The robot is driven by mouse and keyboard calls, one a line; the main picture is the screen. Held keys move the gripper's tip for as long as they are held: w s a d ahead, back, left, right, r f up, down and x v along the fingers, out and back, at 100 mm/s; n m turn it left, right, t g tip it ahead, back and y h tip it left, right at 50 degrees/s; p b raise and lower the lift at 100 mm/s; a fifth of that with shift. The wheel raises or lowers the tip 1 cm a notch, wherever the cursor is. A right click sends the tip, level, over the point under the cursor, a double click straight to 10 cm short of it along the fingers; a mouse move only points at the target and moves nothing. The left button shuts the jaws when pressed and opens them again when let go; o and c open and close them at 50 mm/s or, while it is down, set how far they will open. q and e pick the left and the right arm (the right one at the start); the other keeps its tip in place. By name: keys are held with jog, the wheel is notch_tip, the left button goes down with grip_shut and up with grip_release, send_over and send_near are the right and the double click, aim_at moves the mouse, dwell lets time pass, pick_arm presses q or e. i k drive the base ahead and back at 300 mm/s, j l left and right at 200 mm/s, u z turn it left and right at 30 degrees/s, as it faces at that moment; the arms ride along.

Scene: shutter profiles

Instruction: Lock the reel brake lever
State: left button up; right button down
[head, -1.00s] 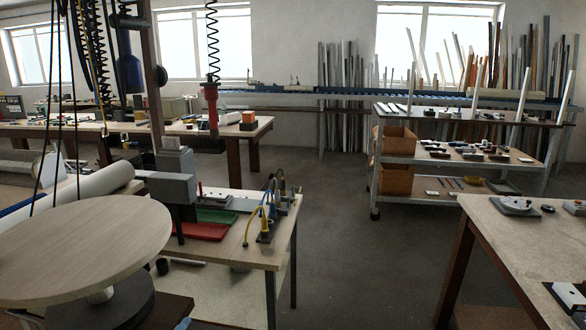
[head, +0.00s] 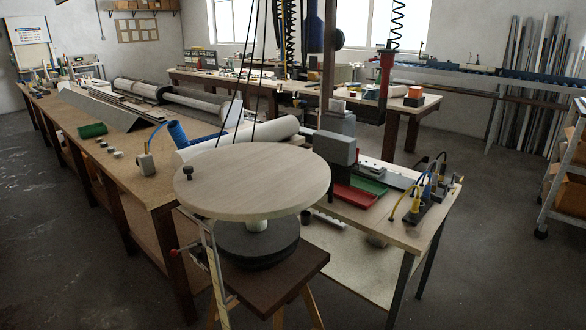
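The reel (head: 255,180) is a large round pale-wood disc on a white hub. Below it is a dark round base (head: 250,245) on a brown wooden stand (head: 275,290). A thin lever with a red knob (head: 173,252) sticks out to the left, below the disc; it looks like the brake lever, but I cannot tell its position. A black knob (head: 188,172) stands on the disc's left edge. A pale narrow strip (head: 214,265) hangs down at the reel's left side. Neither of my grippers is in view.
A long workbench (head: 130,165) runs along the left behind the reel. A bench (head: 400,232) with red and green trays (head: 354,194) and hoses stands to the right. Dark cords hang behind the disc. Floor is open at left and right.

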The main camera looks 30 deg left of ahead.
aim_at(174, 251)
jog(key=u, duration=1.85)
